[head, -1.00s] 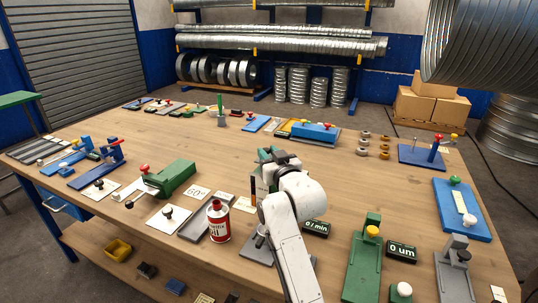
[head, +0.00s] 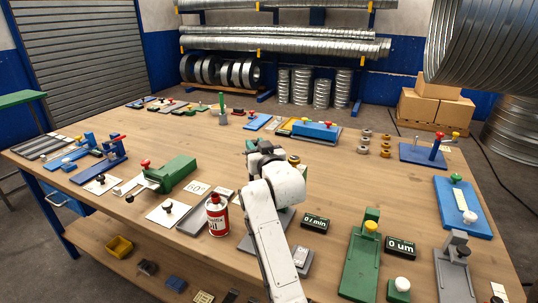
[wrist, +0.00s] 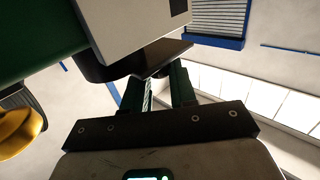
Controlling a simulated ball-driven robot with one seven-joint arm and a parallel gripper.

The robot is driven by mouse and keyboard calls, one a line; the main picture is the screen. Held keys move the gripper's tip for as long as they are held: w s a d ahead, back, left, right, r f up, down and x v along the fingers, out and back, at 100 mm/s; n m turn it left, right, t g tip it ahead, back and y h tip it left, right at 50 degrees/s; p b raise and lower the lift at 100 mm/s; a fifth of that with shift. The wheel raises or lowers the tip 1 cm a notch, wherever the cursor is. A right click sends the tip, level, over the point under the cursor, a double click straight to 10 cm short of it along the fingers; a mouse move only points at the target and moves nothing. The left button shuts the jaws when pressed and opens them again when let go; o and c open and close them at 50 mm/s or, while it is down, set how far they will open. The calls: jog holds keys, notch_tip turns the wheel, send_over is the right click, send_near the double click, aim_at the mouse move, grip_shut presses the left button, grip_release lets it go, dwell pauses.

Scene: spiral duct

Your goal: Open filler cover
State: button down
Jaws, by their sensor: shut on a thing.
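My gripper (wrist: 160,92) is at the top of the wrist view's dark mounting bar, with two green fingers close together. It is shut on a dark brown part (wrist: 150,62) beneath a white block (wrist: 140,25); the exact contact is partly hidden. In the head view my white arm reaches over the middle of the bench, and its wrist hides most of the gripper and what it holds. I cannot tell for certain which part is the filler cover, or whether it is open.
A red and white oil can (head: 217,215) stands left of my arm. A green vise-like block (head: 172,174) is farther left. A "0 l/min" display (head: 315,223) and a green fixture with a yellow knob (head: 361,258) are to the right. Bare bench (head: 355,185) lies right of my wrist.

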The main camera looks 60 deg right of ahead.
jog(key=w, duration=0.2)
jog(key=shift+w+a+b, duration=0.2)
jog(key=shift+w+b, duration=0.15)
jog(key=shift+w, duration=0.05)
jog(key=c, duration=0.9)
grip_release()
jog(key=shift+s, duration=0.1)
jog(key=b+v, duration=0.1)
jog(key=v, duration=0.9)
jog(key=shift+s+a+b, duration=0.25)
jog(key=shift+a+b, duration=0.05)
jog(key=shift+s, duration=0.1)
